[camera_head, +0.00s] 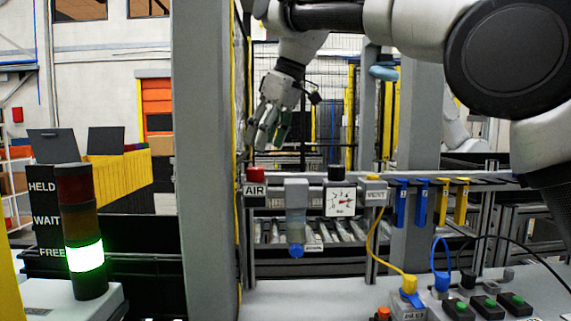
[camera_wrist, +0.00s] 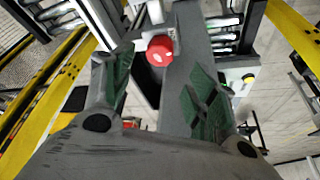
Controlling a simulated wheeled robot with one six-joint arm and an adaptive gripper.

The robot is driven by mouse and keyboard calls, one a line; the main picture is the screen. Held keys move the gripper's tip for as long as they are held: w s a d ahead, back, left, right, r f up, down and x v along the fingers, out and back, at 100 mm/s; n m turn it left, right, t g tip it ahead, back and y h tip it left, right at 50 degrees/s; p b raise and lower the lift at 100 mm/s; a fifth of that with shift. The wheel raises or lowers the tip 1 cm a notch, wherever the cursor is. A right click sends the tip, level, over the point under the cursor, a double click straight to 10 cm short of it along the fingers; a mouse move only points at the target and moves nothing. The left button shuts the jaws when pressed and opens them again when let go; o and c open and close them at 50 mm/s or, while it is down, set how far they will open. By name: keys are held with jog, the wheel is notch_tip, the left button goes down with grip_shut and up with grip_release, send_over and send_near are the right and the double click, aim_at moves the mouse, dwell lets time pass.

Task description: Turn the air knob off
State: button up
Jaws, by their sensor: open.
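A grey post (camera_head: 205,160) rises close on the left. The signal tower (camera_head: 84,235) is lit green at FREE. Blue and yellow hoses (camera_head: 380,245) run to the front panel.

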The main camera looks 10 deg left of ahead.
aim_at(256, 168)
jog(key=x, duration=0.7)
jog(key=shift+f, duration=0.1)
jog(key=c, duration=1)
